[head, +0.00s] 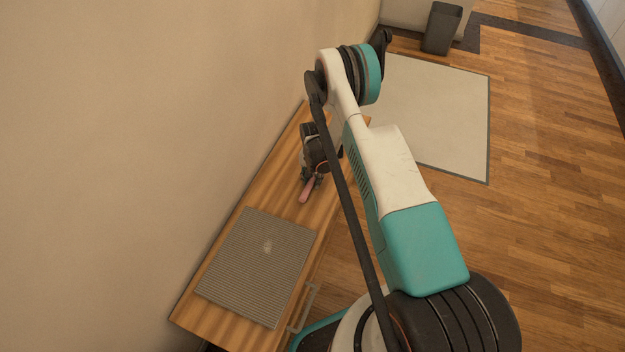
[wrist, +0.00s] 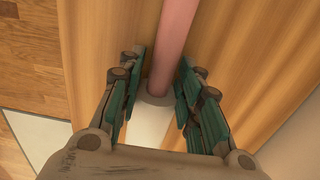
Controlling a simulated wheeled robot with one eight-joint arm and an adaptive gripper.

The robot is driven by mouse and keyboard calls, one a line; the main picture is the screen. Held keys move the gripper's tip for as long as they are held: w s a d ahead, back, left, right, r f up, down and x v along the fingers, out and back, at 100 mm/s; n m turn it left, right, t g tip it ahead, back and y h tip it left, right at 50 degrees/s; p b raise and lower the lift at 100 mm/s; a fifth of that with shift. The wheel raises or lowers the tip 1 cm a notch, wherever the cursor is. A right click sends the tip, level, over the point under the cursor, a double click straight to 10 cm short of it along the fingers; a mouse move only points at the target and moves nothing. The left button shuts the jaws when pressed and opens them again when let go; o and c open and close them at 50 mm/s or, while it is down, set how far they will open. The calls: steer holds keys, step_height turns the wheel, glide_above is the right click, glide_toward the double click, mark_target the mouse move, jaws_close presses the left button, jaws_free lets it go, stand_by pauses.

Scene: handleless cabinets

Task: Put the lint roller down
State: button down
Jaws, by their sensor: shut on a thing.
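The lint roller (head: 306,191) shows its pink handle below my gripper (head: 314,176) in the head view, over the wooden cabinet top. In the wrist view the pink handle (wrist: 175,45) runs away from between the fingers of my gripper (wrist: 163,85). A pale wider part shows between the fingers, nearer the palm. My gripper is shut on the lint roller. I cannot tell whether the roller touches the wood. My wrist hides part of it in the head view.
A grey ribbed mat (head: 250,275) with a small pale mark or object lies on the nearer part of the wooden cabinet top (head: 262,186). A wall runs along the left. A pale rug (head: 440,110) and a dark bin (head: 441,28) are on the floor beyond.

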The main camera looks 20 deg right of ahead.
steer(key=c, duration=1.1)
jaws_free()
